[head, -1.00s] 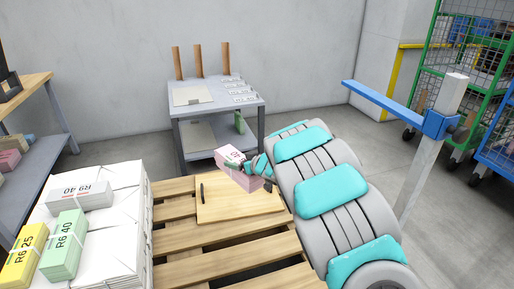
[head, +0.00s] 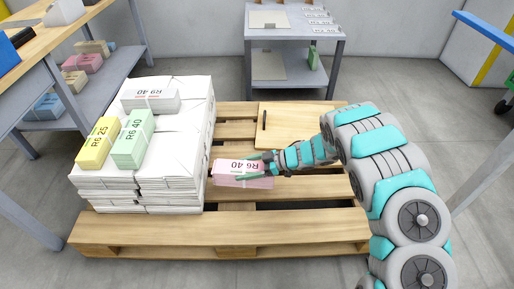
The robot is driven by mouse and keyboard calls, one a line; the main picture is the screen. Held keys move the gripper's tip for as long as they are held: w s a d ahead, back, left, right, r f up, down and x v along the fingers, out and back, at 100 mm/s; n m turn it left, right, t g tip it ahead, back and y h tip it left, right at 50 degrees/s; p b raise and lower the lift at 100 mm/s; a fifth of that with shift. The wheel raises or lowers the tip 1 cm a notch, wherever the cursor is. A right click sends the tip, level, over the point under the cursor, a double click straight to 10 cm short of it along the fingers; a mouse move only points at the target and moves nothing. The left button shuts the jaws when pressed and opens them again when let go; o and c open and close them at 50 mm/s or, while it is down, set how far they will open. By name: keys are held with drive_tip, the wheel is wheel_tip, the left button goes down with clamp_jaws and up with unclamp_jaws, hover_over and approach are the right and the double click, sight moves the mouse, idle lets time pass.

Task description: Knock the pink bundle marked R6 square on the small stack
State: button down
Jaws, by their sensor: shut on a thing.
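The pink bundle (head: 236,167), with a white label that reads R6 40, is held above the pallet slats, just right of the stack. My gripper (head: 262,170) is shut on its right part, reaching in from the right. The stack of white paper (head: 185,165) stands on the left of the pallet. On its top lie a yellow bundle marked R6 25 (head: 98,143), a green bundle marked R6 40 (head: 133,139) and a grey-white bundle (head: 150,101). I cannot tell the exact gap between the pink bundle and the stack.
The wooden pallet (head: 150,230) has bare slats right of the stack. A board (head: 295,118) with a dark handle lies at its back. A grey table (head: 295,35) stands behind. A shelved bench (head: 95,62) with bundles is at left, a blue bar (head: 485,25) at upper right.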

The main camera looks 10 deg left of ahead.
sight(240, 174)
drive_tip(key=s, duration=0.1)
drive_tip(key=s+f+n+g, duration=0.1)
drive_tip(key=s, duration=0.1)
drive_tip(key=shift+a+f+g, duration=0.25)
drive_tip(key=shift+f+g, duration=0.05)
drive_tip(key=shift+f, duration=0.05)
drive_tip(key=shift+f+b, duration=1.15)
drive_tip(key=shift+f, duration=0.65)
drive_tip(key=shift+s+a+p, duration=0.2)
drive_tip(key=shift+a+p, duration=0.1)
drive_tip(key=shift+a, duration=0.45)
drive_tip(key=shift+s+a+p, duration=0.2)
drive_tip(key=shift+a+p, duration=0.1)
drive_tip(key=shift+a, duration=0.45)
idle(0.5)
drive_tip(key=shift+d, duration=0.15)
drive_tip(key=shift+w+d+b, duration=0.2)
drive_tip(key=shift+d, duration=0.6)
drive_tip(key=shift+w+d+b, duration=0.15)
drive_tip(key=shift+w+d, duration=0.05)
drive_tip(key=shift+d, duration=0.55)
drive_tip(key=shift+r, duration=0.15)
drive_tip(key=shift+r+p, duration=1.3)
drive_tip(key=shift+r, duration=1.6)
